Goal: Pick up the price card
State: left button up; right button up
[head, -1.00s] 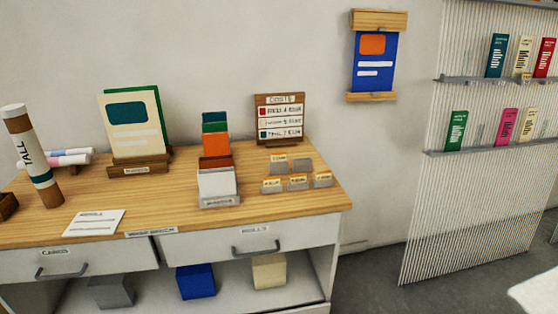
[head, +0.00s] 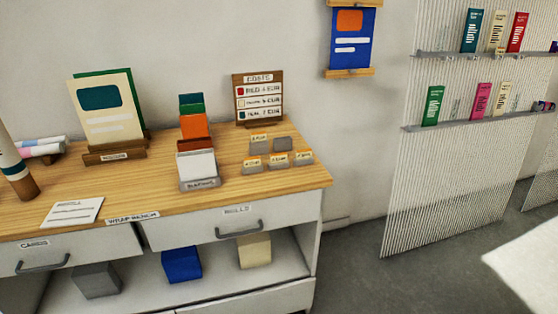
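Several small cream cards with orange marks stand in grey holders near the right end of the wooden bench top (head: 225,205). One price card (head: 279,158) stands at the middle of the front row, with another card (head: 252,164) to its left and another (head: 303,157) to its right. A further card (head: 258,137) stands behind, next to a grey holder (head: 283,144) that shows no card. Their print is too small to read surely. Neither of my grippers is in view.
A costs board (head: 258,100) stands behind the cards. A blank-card holder (head: 198,170) is to their left, before coloured cards (head: 194,127). Drawers (head: 235,225) are below. Wire racks (head: 440,170) stand right, past open floor (head: 360,270). A white surface (head: 525,270) is at lower right.

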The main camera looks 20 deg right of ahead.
aim_at(500, 51)
jog(key=z, duration=1.75)
jog(key=k+u, duration=0.15)
jog(key=u, duration=1.1)
jog(key=i+l, duration=0.1)
jog(key=l, duration=0.2)
jog(key=i+l, duration=0.25)
jog(key=l, duration=0.3)
jog(key=i+l, duration=0.3)
jog(key=i+l+u, duration=0.1)
jog(key=i+l, duration=0.15)
jog(key=l, duration=0.2)
jog(key=i+l, duration=0.25)
jog(key=l, duration=0.15)
jog(key=i+l+u, duration=0.1)
jog(key=i+l, duration=0.2)
jog(key=l, duration=0.15)
jog(key=i+l, duration=0.25)
jog(key=l, duration=0.15)
jog(key=i+l+u, duration=0.1)
jog(key=i+l, duration=0.15)
jog(key=l, duration=0.2)
jog(key=i+l+u, duration=0.1)
jog(key=l, duration=1.25)
jog(key=i+l, duration=0.1)
jog(key=l, duration=1.3)
jog(key=i+u, duration=0.05)
